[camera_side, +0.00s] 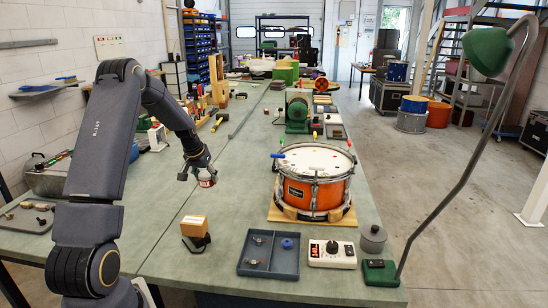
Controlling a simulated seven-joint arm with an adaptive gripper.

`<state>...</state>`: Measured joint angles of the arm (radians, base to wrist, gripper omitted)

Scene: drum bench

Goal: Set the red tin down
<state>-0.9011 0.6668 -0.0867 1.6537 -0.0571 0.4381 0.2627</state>
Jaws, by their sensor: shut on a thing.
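The red tin (207,180) is small, with pale lettering on its side. My gripper (196,175) comes down from the upper left and is shut on it, covering part of the tin. The tin is over the green bench top (225,205), left of the drum. I cannot tell from this view whether its underside touches the bench.
An orange drum (314,180) stands on a wooden base to the right. In front are a blue-grey tray (255,269), a white dial box (332,254), a grey lidded pot (373,238) and a wooden block (195,226) on a dark stand. A green lamp (490,50) leans over the right edge. Bench between tin and drum is clear.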

